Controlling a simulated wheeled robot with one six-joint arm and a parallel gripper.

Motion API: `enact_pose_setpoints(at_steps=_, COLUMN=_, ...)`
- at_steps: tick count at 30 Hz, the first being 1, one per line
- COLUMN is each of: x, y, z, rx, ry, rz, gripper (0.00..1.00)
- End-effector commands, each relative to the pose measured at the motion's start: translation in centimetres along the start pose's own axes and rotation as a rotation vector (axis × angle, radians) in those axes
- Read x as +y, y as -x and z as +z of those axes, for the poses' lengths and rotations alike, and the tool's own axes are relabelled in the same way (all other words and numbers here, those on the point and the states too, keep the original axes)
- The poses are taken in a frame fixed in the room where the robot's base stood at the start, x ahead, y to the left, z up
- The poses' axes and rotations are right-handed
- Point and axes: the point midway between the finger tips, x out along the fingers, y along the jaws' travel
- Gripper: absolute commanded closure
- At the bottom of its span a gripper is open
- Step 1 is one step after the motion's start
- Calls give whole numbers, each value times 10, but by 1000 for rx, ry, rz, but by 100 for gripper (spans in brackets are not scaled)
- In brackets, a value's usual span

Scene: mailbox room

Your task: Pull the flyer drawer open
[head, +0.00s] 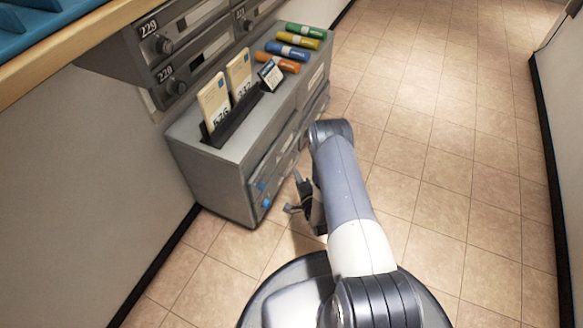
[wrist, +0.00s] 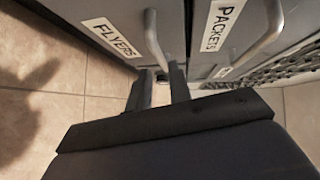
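The flyer drawer (wrist: 78,14) shows at the upper left of the wrist view, with a white FLYERS label (wrist: 110,37) and a grey bar handle (wrist: 152,35). My gripper (wrist: 161,70) is open, its two dark fingers apart. The near end of the FLYERS handle shows between or just beyond the fingertips; I cannot tell whether they touch it. In the head view my gripper (head: 298,194) is low in front of the grey cabinet (head: 215,170). My arm hides part of the drawer fronts there.
A PACKETS drawer, with its label (wrist: 222,24) and handle (wrist: 262,35), lies beside the flyer drawer in the wrist view. Tiled floor (head: 440,150) is clear to the right.

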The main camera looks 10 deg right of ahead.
Motion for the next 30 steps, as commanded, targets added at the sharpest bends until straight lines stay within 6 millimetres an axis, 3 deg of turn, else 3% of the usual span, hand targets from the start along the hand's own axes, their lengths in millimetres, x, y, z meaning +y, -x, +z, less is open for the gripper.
enact_pose_setpoints(at_steps=6, x=2, y=-42, z=1, rx=-1, ry=2, rz=-3, gripper=80)
enact_pose_setpoints(at_steps=12, x=1, y=-62, z=1, rx=-1, ry=1, rz=0, gripper=80)
enact_pose_setpoints(at_steps=23, x=0, y=-66, z=0, rx=0, ry=1, rz=2, gripper=81)
enact_pose_setpoints(at_steps=30, x=0, y=-66, z=0, rx=0, ry=1, rz=2, gripper=100)
